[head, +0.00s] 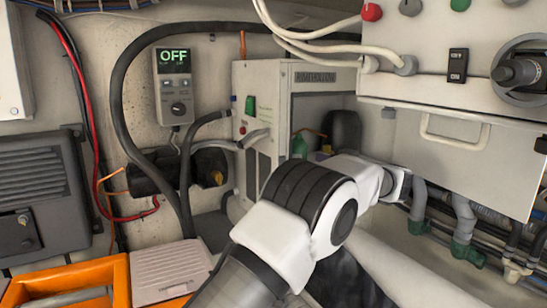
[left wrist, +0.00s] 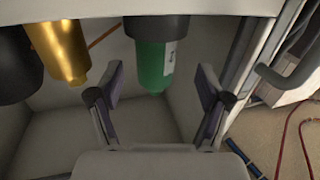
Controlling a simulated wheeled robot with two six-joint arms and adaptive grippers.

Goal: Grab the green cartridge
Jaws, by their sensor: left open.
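The green cartridge (left wrist: 160,63) hangs with its rounded end down in the left wrist view. It has a dark upper part and a white label. In the head view it shows small and green (head: 299,146) inside the opening of the white cabinet. My left gripper (left wrist: 158,76) is open, with one finger to either side of the cartridge. The fingers appear apart from it, and nothing is held. In the head view my own left arm hides most of this gripper. My right gripper is not in view.
A gold cartridge (left wrist: 60,48) and a black one (left wrist: 18,65) hang beside the green one. The white cabinet (head: 262,85) has walls close around the opening. A white panel (head: 455,150) and pipes (head: 463,220) are to the right. A thick black hose (head: 120,95) loops at left.

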